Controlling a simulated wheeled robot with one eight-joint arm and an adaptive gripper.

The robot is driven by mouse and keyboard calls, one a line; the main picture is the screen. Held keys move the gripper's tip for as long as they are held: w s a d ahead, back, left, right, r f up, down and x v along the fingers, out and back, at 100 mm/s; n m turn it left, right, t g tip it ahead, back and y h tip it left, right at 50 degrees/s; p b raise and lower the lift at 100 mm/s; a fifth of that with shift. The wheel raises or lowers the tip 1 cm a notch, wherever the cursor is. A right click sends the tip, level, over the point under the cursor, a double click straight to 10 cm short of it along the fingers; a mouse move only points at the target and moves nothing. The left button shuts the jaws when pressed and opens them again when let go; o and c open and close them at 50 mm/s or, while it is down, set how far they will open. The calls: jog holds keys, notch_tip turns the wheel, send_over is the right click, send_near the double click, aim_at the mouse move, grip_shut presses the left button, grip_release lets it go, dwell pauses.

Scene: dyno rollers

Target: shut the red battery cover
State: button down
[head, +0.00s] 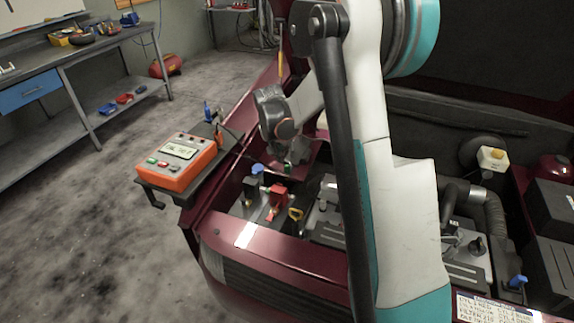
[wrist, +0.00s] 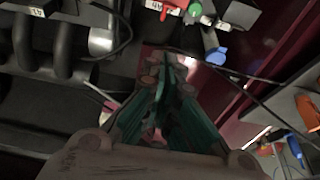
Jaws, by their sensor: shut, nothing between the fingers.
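The red battery cover (head: 278,194) is a small red piece on top of the battery near the front left of the engine bay. It seems to stand raised, but I cannot tell its exact angle. In the wrist view a red part, likely the same cover, shows at the top edge (wrist: 175,4), partly cut off. My gripper (head: 289,164) is shut and empty, above and behind the cover in the head view, apart from it. Its green fingers also show in the wrist view (wrist: 168,68), pointing toward the bay.
An orange tester (head: 178,160) rests on a tray at the left fender. Cables run beside my gripper. My arm hides part of the bay.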

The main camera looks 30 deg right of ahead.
jog(key=d+b+x, duration=0.1)
jog(key=b+x, duration=0.3)
jog(key=x, duration=0.7)
jog(key=s+a, duration=0.1)
jog(key=a, duration=0.1)
jog(key=s+a, duration=0.1)
jog(key=shift+s+a+r+b, duration=0.25)
jog(key=shift+a+b, duration=0.1)
